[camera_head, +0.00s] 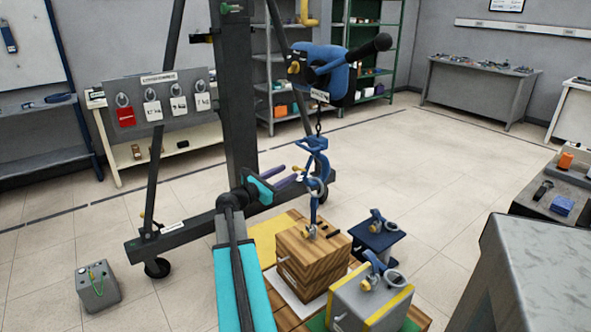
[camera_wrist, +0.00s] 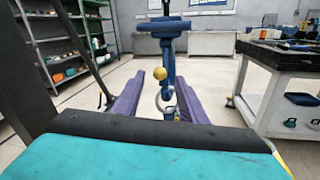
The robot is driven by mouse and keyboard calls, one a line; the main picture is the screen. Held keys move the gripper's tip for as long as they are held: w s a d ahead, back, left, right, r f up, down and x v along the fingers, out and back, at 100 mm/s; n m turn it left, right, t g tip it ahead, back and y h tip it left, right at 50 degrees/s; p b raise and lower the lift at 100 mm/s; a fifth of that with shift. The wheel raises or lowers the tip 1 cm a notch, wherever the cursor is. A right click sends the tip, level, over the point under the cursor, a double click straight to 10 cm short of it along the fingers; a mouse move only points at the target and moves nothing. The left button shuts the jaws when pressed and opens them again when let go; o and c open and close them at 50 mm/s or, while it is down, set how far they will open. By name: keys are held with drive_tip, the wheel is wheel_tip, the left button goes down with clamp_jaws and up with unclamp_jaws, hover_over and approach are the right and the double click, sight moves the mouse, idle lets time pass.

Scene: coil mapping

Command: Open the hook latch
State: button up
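The blue hook (camera_head: 314,160) hangs on a short chain under the blue hoist (camera_head: 325,72), above a wooden block (camera_head: 312,250). In the wrist view the hook (camera_wrist: 169,58) is upright ahead of my gripper, with yellow balls (camera_wrist: 160,73) at its left side and a pale ring (camera_wrist: 160,101) lower down. I cannot tell which part is the latch. My gripper (camera_head: 296,173) is just left of the hook in the head view. Its purple fingers also show in the wrist view (camera_wrist: 158,82); they are spread apart, with the hook showing between them. Contact is not clear.
A blue load (camera_head: 377,238) and a grey, yellow-edged load (camera_head: 372,303) stand right of the wooden block. The dark crane post (camera_head: 235,100) rises behind my arm. A grey bench (camera_head: 530,265) is at the lower right. The floor (camera_head: 430,170) beyond the hook is clear.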

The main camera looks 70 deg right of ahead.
sight(293, 170)
drive_tip(key=shift+x, duration=2.95)
clamp_jaws()
